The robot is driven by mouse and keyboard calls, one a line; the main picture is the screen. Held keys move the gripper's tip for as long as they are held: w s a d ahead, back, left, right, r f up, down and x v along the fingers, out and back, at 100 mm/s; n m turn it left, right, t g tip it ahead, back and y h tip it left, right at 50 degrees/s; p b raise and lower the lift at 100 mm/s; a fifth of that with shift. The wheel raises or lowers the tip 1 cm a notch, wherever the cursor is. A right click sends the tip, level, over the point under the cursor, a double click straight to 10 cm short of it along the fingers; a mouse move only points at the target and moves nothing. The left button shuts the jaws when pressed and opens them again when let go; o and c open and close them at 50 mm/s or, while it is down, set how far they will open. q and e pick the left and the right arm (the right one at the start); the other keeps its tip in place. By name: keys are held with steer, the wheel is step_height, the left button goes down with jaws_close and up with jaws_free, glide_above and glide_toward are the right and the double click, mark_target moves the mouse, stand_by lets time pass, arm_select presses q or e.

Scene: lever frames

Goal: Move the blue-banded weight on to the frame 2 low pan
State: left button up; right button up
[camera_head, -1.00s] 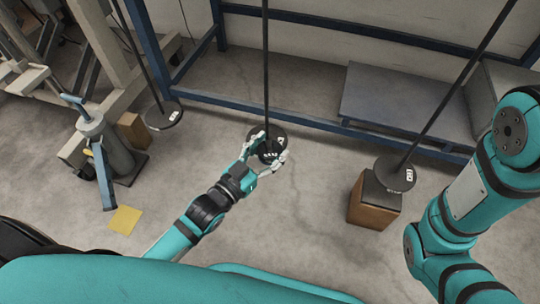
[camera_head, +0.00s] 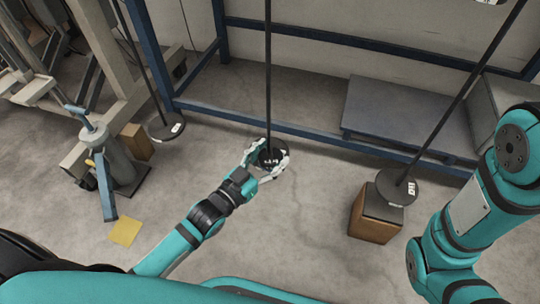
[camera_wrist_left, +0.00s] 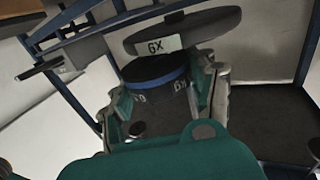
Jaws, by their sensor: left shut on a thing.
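In the left wrist view a dark weight with a blue band (camera_wrist_left: 157,82) is between the fingers of my left gripper (camera_wrist_left: 165,105), which is shut on it. A dark round pan with a pale label (camera_wrist_left: 185,30) is just beyond and above the weight there; whether they touch I cannot tell. In the head view my left gripper (camera_head: 266,163) is at the foot of the middle rod, around a dark disc-like shape (camera_head: 268,153). Its fingers partly hide the weight and pan. Which pan is the frame 2 low pan I cannot read. My right gripper is out of view.
Other dark pans hang at the left (camera_head: 158,128) and the right (camera_head: 397,190), the right one over a brown block (camera_head: 374,219). A blue frame rail (camera_head: 310,133) runs behind. A yellow square (camera_head: 125,231) lies on the floor. The floor in front is open.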

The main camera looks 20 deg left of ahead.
mark_target(268, 144)
arm_select(q)
steer(key=shift+w+a+r, duration=0.15)
steer(key=shift+w+a, duration=0.15)
steer(key=shift+w, duration=0.45)
steer(key=shift+w+a, duration=0.15)
steer(key=shift+w, duration=0.15)
steer(key=shift+w+a, duration=0.1)
steer(key=shift+w, duration=0.15)
steer(key=shift+w+a, duration=0.25)
steer(key=shift+w, duration=0.3)
stand_by(0.5)
steer(key=shift+f, duration=0.45)
stand_by(0.4)
steer(key=o, duration=1.5)
steer(key=shift+c, duration=0.2)
steer(key=shift+f, duration=0.2)
